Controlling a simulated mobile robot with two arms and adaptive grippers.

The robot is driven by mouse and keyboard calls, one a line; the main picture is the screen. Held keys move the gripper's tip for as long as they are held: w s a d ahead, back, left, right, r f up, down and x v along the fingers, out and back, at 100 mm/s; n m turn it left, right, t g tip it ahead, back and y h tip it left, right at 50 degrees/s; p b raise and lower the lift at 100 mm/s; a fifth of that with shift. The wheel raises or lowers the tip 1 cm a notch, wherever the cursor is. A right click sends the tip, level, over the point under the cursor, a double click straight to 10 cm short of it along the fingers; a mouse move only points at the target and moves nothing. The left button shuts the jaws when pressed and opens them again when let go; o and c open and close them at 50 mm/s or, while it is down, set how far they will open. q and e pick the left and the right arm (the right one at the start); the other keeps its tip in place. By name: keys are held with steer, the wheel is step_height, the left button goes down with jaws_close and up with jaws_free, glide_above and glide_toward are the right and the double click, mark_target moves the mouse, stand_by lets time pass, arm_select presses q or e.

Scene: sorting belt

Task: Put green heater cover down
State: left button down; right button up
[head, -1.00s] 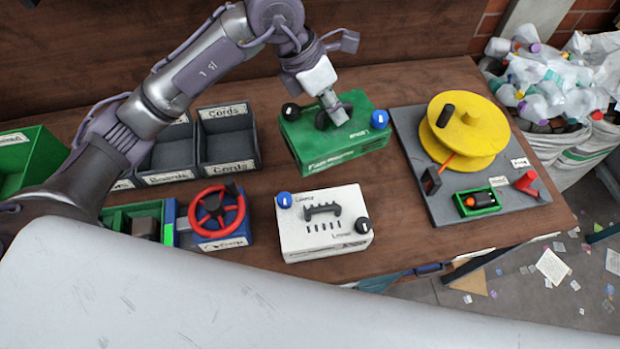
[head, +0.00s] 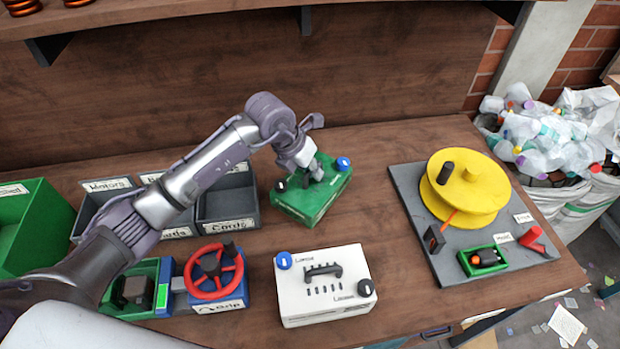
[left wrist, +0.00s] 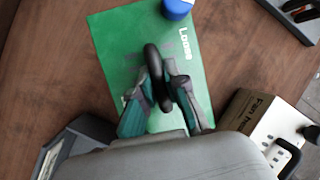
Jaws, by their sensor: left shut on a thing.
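The green heater cover (head: 325,199) is a box with a blue knob and a black knob on top, at the back middle of the table in the head view. My left gripper (head: 315,173) is above it, shut on its black handle. In the left wrist view, my left gripper (left wrist: 168,92) pinches the dark handle, with the green top (left wrist: 118,50) and "Loose" lettering beyond. The cover is turned at an angle and close over or on the wood; I cannot tell if its underside touches. My right gripper is not in view.
A white cover (head: 318,302) with two knobs stands in front. Grey bins (head: 226,208) lie close to the left, with a red wheel device (head: 213,274) before them. A yellow reel (head: 466,190) on a grey board is at right. Bare table lies between cover and board.

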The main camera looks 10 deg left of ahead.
mark_target(310, 181)
arm_select(q)
steer(key=shift+w+a+f, duration=0.25)
steer(key=shift+a+f, duration=0.1)
step_height(310, 181, down, 4)
steer(key=shift+r+p, duration=0.15)
steer(key=shift+p, duration=0.4)
steer(key=c, duration=1.7)
jaws_free()
steer(key=o, duration=0.5)
steer(key=b+v, duration=0.2)
steer(key=v, duration=1)
